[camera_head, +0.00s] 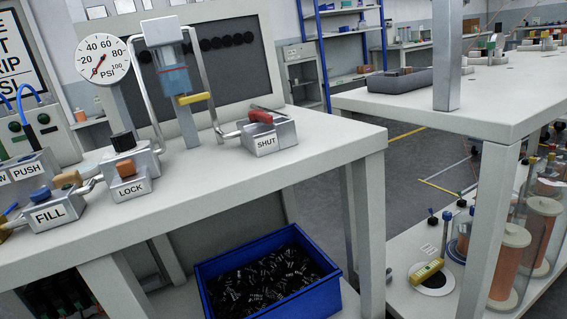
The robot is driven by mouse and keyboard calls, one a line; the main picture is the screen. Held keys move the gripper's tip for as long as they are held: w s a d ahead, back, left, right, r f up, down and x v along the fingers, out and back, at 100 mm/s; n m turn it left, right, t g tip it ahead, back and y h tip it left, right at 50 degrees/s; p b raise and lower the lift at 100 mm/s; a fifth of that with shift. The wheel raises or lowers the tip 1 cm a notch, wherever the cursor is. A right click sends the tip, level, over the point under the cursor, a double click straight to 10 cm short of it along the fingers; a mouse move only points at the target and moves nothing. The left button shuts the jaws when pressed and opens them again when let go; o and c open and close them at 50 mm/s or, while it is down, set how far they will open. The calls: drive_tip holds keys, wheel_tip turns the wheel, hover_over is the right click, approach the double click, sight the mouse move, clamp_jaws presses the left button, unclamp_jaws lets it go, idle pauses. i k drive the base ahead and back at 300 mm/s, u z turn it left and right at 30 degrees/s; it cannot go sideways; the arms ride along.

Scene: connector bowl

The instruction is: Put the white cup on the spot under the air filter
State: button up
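The air filter (172,72) stands on the grey workbench at the upper left. It has a grey top block, a clear blue bowl and a yellow lever (193,98) at its lower end. Bent metal pipes run down from it on both sides. The bench top (215,165) below the filter shows a grey post and bare surface; I cannot make out a marked spot there. I cannot identify a white cup in this view. My gripper is not in view.
A pressure gauge (103,60) stands left of the filter. Blocks labelled LOCK (130,188), FILL (55,213) and SHUT (265,143) sit on the bench. A blue bin (325,300) of black parts is below. A second bench (500,95) stands right, with floor between.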

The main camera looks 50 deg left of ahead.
sight(197, 154)
drive_tip(key=u, duration=1)
